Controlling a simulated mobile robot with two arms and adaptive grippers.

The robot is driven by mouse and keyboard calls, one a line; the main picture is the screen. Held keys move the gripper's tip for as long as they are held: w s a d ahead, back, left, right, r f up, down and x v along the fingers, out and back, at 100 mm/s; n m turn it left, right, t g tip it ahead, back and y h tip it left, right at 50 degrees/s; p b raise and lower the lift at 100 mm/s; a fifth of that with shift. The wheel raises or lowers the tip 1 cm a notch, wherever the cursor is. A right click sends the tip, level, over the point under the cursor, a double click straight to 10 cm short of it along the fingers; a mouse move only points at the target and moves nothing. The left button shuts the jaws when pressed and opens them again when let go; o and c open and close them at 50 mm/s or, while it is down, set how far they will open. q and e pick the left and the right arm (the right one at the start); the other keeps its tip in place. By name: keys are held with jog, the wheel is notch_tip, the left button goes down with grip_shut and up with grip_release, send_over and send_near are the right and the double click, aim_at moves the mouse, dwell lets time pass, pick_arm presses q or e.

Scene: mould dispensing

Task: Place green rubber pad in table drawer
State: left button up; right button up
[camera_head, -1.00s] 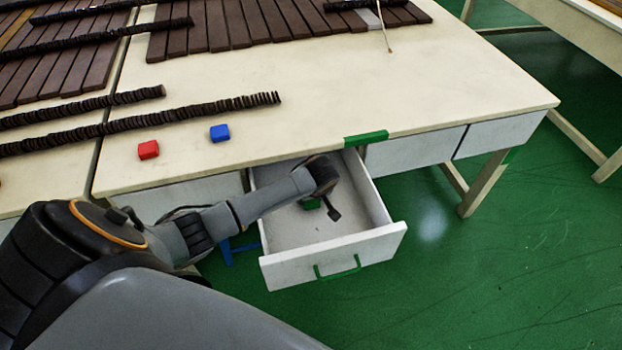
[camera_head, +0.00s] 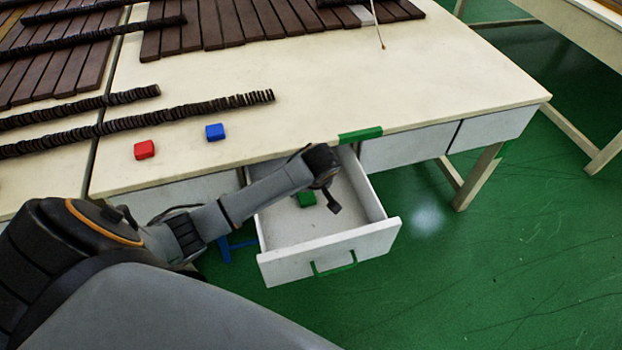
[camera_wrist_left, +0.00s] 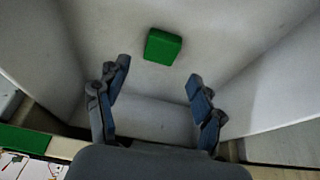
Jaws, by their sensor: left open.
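The green rubber pad (camera_head: 306,199) lies on the floor of the open table drawer (camera_head: 330,262). In the left wrist view the pad (camera_wrist_left: 163,46) rests on the drawer's pale bottom (camera_wrist_left: 220,25), apart from my fingers. My left gripper (camera_head: 332,193) is over the drawer, above and beside the pad in the head view. In the left wrist view the gripper (camera_wrist_left: 158,75) is open and empty, its two dark blue-grey fingers spread with the pad beyond their tips. My right gripper is not in view.
A red block (camera_head: 144,150) and a blue block (camera_head: 215,132) lie on the cream table (camera_head: 300,110). Rows of dark discs (camera_head: 190,113) and brown strips (camera_head: 225,25) lie farther back. A green strip (camera_head: 360,135) marks the table edge above the drawer.

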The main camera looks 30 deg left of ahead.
pick_arm(q)
jog(key=v, duration=0.6)
jog(key=shift+p, duration=0.3)
jog(key=shift+r, duration=0.1)
